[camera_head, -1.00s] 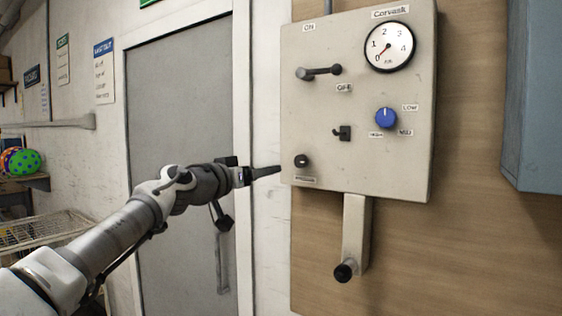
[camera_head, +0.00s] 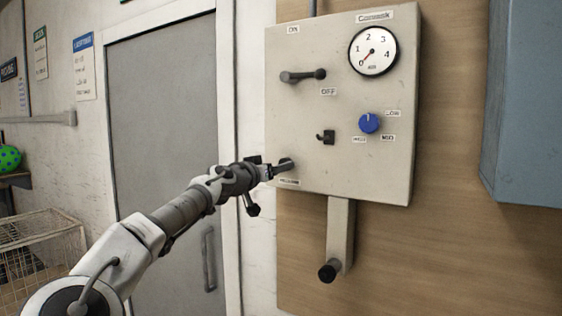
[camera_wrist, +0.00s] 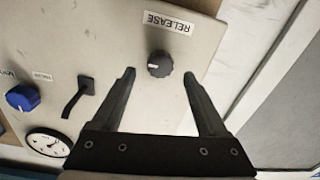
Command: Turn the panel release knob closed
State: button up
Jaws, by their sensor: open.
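The release knob (camera_wrist: 160,64) is a small black round knob with a pale pointer mark. In the wrist view it sits on the beige panel (camera_wrist: 130,25) beside its RELEASE label (camera_wrist: 167,22). My gripper (camera_wrist: 159,76) is open, with one finger on each side of the knob and a gap showing on both sides. In the head view my gripper (camera_head: 277,171) is at the panel's lower left corner, and the knob (camera_head: 287,164) is partly hidden behind it.
The panel also carries a lever (camera_head: 303,76), a gauge (camera_head: 373,51) with its needle near 0, a blue dial (camera_head: 369,123) and a small black switch (camera_head: 326,137). A blue-grey cabinet (camera_head: 525,105) stands right; a wire basket (camera_head: 40,250) stands left.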

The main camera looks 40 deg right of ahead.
jog(key=shift+p+x, duration=0.4)
jog(key=shift+x, duration=1.15)
jog(key=shift+c, duration=0.3)
grip_shut()
